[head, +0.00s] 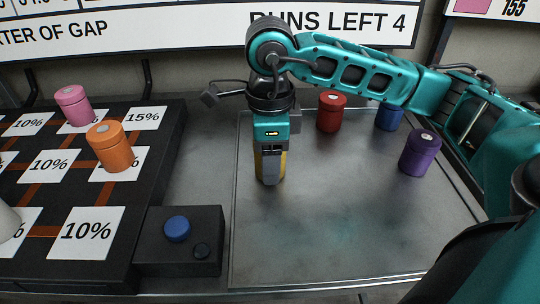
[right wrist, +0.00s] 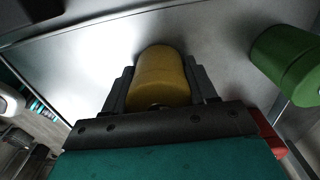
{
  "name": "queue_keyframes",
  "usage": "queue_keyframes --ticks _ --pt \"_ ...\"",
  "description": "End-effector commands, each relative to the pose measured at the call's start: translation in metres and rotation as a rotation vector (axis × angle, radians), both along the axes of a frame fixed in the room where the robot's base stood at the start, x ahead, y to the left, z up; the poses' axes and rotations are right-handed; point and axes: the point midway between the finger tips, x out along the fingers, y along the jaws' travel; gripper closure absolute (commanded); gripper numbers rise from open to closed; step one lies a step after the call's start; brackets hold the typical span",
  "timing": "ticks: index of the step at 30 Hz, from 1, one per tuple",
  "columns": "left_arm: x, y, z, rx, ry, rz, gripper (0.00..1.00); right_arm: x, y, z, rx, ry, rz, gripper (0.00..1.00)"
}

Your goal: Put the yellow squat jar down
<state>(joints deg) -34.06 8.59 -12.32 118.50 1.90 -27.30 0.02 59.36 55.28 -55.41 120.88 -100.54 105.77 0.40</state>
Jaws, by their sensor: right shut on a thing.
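The yellow squat jar (head: 282,168) is between the fingers of my right gripper (head: 270,166), over the left part of the grey metal tray (head: 330,225) in the head view. The fingers hide much of the jar there. The right wrist view shows the rounded yellow jar (right wrist: 160,78) with a dark finger on each side, and the gripper is shut on it. The gripper points down. I cannot tell whether the jar's base touches the tray. My left gripper is not in view.
Red (head: 331,112), blue (head: 389,116) and purple (head: 420,153) jars stand on the tray's back and right. A green jar (right wrist: 288,62) shows in the right wrist view. A button box (head: 180,242) and percentage board with pink (head: 73,106) and orange (head: 110,147) jars lie left. The tray's front is clear.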

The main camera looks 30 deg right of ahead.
Motion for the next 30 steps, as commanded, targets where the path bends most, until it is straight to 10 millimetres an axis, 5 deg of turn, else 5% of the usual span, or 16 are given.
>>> queue_keyframes --ticks 3,4,11,22,30 --pt "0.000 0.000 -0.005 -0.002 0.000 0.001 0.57 0.000 0.000 -0.004 0.001 -0.001 0.000 0.78" --pt "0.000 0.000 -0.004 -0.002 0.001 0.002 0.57 0.000 0.000 -0.003 0.000 0.000 0.000 0.41" --pt "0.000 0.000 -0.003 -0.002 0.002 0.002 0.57 0.000 0.000 -0.003 0.000 0.000 0.000 0.19" --pt "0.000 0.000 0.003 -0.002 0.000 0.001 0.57 0.000 0.000 0.004 0.001 -0.001 0.000 0.18" --pt "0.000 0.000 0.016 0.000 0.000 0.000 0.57 0.001 0.000 0.059 0.001 -0.006 0.000 0.18"
